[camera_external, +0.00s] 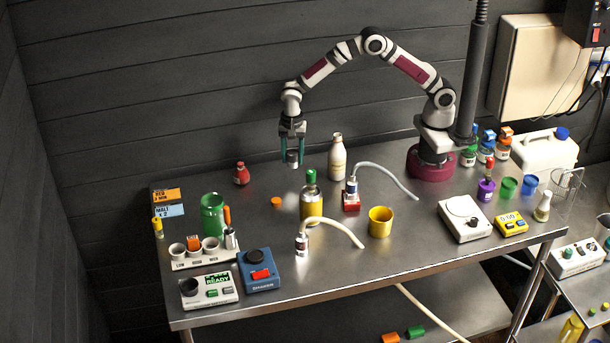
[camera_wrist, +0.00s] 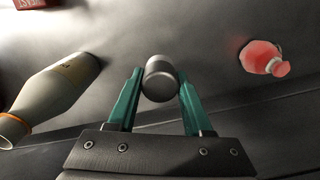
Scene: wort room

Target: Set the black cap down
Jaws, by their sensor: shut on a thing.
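My gripper (camera_external: 292,153) hangs pointing down over the back part of the steel table, left of the white bottle. Its teal fingers are shut on the black cap (camera_external: 292,160), a short cylinder that looks dark grey in this light. In the wrist view the cap (camera_wrist: 160,72) sits between the two fingertips (camera_wrist: 160,88), with its paler round end showing. The cap appears to be held above the table; the exact gap is hard to tell.
A white bottle (camera_external: 337,160) stands to the right of my gripper and a small red flask (camera_external: 241,174) to its left. An orange cap (camera_external: 304,202) and a green-topped yellow bottle (camera_external: 311,205) are in front. Bare steel table (camera_external: 262,208) lies between the flask and orange cap.

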